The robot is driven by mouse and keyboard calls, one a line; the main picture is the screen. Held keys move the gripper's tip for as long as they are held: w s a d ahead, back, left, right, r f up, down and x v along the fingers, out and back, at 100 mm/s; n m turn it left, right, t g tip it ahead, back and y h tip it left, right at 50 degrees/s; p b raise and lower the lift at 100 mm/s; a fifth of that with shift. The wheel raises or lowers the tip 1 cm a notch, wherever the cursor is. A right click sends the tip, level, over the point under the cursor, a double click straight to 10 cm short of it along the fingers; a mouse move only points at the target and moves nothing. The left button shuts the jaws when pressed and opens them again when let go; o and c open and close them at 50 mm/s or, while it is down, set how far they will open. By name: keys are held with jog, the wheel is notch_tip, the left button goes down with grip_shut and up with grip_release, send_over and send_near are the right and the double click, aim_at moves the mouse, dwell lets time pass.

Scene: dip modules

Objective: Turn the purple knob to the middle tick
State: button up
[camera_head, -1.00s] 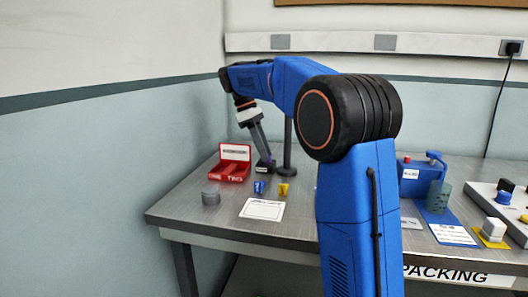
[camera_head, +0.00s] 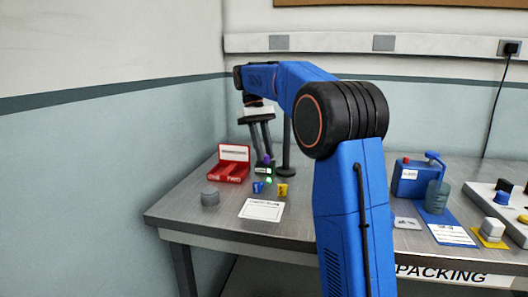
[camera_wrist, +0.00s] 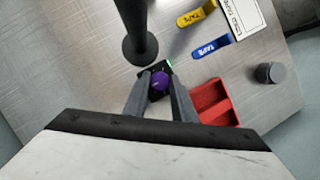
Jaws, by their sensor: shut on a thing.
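The purple knob (camera_head: 267,159) sits on a small dark box (camera_head: 263,171) at the back of the table, in front of a black post. It also shows in the wrist view (camera_wrist: 160,81), between my two fingers. My gripper (camera_head: 262,154) reaches down from above and is shut on the knob, one finger on each side. A green light (camera_head: 268,180) glows on the box, and its edge shows in the wrist view (camera_wrist: 169,64). The knob's pointer and the ticks are too small or hidden to tell.
The black post (camera_wrist: 139,45) stands close beside the knob. A red tray (camera_head: 229,172) is to its left. Blue (camera_head: 258,187) and yellow (camera_head: 282,189) tape pieces, a white card (camera_head: 261,209) and a grey cylinder (camera_head: 210,198) lie in front. A blue device (camera_head: 410,178) stands to the right.

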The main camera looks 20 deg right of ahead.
dwell(0.4)
jog(key=o, duration=1)
